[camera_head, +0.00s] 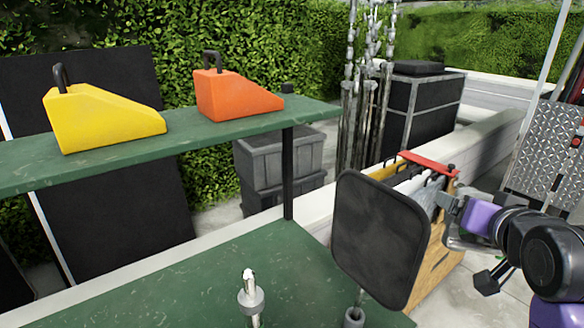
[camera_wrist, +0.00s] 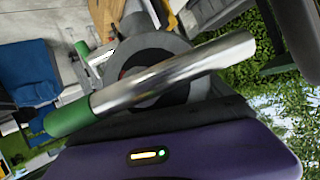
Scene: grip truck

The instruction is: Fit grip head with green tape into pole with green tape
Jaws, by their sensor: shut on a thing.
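In the wrist view a shiny silver rod with a green-taped end (camera_wrist: 170,75) lies slantwise across the picture, just in front of my purple gripper body. It looks like the grip head with green tape, with a round grey-black disc (camera_wrist: 150,60) behind the rod. My gripper (camera_head: 447,205) is shut on it; the fingertips are hard to make out. In the head view my gripper is at the right, beside a black square panel (camera_head: 380,240), which may hide the held part. Two silver pole tops, one at left (camera_head: 250,296) and one at right (camera_head: 353,318), show at the lower edge. I see no green tape on either.
A green upper shelf (camera_head: 190,143) carries a yellow wedge (camera_head: 100,118) and an orange wedge (camera_head: 232,95). A lower green shelf (camera_head: 190,285) is mostly bare. A wooden cart (camera_head: 437,265) stands behind the panel. Grey crates (camera_head: 280,165) stand farther back.

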